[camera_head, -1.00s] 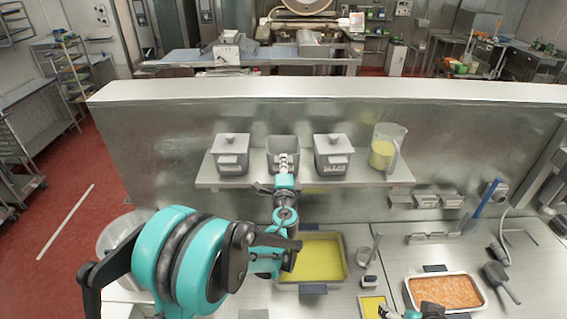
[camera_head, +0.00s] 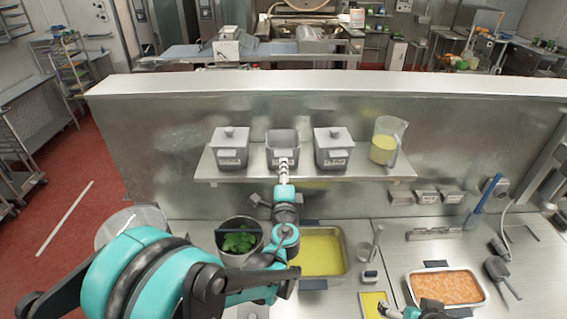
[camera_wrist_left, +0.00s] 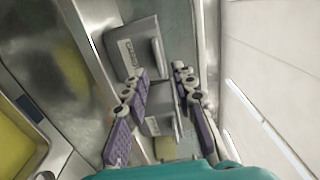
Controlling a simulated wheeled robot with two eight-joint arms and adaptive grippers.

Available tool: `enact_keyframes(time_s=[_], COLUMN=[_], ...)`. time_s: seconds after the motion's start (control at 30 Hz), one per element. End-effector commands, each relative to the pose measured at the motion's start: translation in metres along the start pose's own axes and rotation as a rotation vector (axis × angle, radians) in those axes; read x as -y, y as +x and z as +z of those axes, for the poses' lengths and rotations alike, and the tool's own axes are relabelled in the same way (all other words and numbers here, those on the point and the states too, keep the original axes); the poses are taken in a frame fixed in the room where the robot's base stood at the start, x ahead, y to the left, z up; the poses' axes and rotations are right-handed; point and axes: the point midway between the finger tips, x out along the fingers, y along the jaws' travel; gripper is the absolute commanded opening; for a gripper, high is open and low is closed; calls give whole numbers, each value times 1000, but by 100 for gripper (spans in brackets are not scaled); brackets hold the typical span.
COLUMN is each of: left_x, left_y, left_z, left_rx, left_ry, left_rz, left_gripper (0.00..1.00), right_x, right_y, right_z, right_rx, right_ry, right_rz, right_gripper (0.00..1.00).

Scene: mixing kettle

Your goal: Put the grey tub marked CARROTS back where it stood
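Three grey tubs stand on the wall shelf (camera_head: 375,170). The middle tub (camera_head: 283,140) is open-topped and upright, between the lidded left tub (camera_head: 229,147) and the lidded right tub (camera_head: 333,149). Its label is too small to read in the head view. My left gripper (camera_head: 283,164) is in front of the middle tub, low at its front. In the left wrist view its purple-padded fingers (camera_wrist_left: 160,72) are apart, with a labelled grey tub (camera_wrist_left: 126,42) just beyond the tips. My right gripper (camera_head: 388,311) shows only partly at the bottom edge; its fingers are unclear.
A jug of yellow liquid (camera_head: 384,150) stands at the shelf's right end. Below are a pot of green leaves (camera_head: 239,241), a tray of yellow liquid (camera_head: 322,252) and a tray of orange food (camera_head: 445,288). The wall (camera_head: 150,140) rises behind the shelf.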

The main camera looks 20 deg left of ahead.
Motion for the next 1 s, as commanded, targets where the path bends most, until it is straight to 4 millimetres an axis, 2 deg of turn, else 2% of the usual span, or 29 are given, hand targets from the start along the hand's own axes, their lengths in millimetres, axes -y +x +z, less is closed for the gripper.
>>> enact_keyframes(time_s=[0.1, 0.2, 0.47, 0.57, 0.67, 0.73, 0.83, 0.9, 1.0], left_x=[-1, 0, 0, 0, -8, -20, -44, -61, -79], left_y=[-24, -37, -49, -55, -72, -94, -137, -170, -214], left_z=[-1, 0, 4, 24, 58, 83, 104, 108, 102], left_rx=[-2, -1, 10, 57, 147, 227, 337, 401, 467], left_ry=[0, 0, -18, -109, -290, -452, -694, -851, -1042], left_rz=[0, 0, 10, 62, 170, 273, 438, 553, 703], left_gripper=[27, 27, 27, 27, 27, 27, 27, 27, 27], right_x=[0, 0, 0, 0, 0, 0, 0, 0, 0], right_y=[4, 5, 6, 6, 6, 6, 6, 6, 6], right_z=[3, 4, 4, 4, 4, 4, 4, 4, 4], right_rx=[0, 0, 0, 0, 0, 0, 0, 0, 0], right_ry=[0, 0, 0, 0, 0, 0, 0, 0, 0], right_rz=[0, 0, 0, 0, 0, 0, 0, 0, 0], right_gripper=[86, 86, 86, 86, 86, 86, 86, 86, 86])
